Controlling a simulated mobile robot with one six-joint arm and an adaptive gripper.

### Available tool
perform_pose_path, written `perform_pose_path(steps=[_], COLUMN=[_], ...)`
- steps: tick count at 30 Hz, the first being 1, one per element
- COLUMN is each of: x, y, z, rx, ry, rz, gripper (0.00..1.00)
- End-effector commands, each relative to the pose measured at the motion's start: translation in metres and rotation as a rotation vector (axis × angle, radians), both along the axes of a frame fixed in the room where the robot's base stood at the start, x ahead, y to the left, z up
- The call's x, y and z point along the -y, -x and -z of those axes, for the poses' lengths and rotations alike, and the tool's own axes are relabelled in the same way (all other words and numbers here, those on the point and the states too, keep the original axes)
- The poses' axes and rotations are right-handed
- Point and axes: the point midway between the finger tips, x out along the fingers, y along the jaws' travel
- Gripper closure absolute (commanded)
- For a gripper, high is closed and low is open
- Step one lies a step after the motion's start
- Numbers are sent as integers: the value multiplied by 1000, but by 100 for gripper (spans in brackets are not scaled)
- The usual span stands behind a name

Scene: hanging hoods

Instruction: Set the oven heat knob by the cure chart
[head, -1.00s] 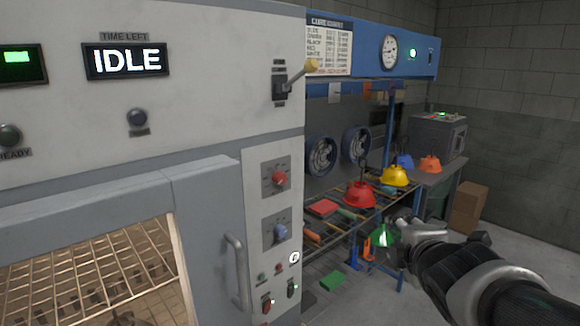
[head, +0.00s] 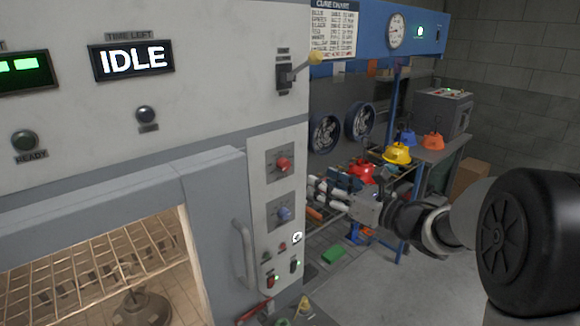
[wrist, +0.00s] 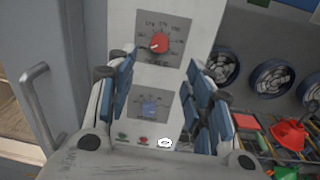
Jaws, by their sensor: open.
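The oven's narrow control panel carries a red knob (head: 283,165) with a printed scale, and a blue knob (head: 284,213) below it. In the wrist view the red knob (wrist: 159,43) sits ahead of my gripper, its white mark seemingly toward the lower left; the blue knob (wrist: 149,108) shows between the fingers. The scale numbers are too blurred to read surely. My gripper (head: 318,190) is open and empty, right of the panel and apart from both knobs; its spread fingers also frame the wrist view (wrist: 163,80). The cure chart (head: 333,30) hangs at the top, its rows too small to read.
The oven display (head: 132,61) reads IDLE. A door handle (head: 243,255) sticks out left of the panel, and a lever (head: 298,70) juts out above. Small switches sit below the knobs.

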Motion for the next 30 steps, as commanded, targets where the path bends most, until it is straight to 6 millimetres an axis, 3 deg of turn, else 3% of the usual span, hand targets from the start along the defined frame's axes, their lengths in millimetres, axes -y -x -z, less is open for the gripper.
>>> perform_pose_path(steps=[9, 15, 21, 30], x=[-53, -76, -88, -90], y=[-49, -74, -86, -88], z=[0, 0, 0, 0], rx=[0, -1, -1, -2], ry=[-2, -3, -1, -1], rz=[-3, 0, 1, 2], gripper=[53, 53, 53, 53])
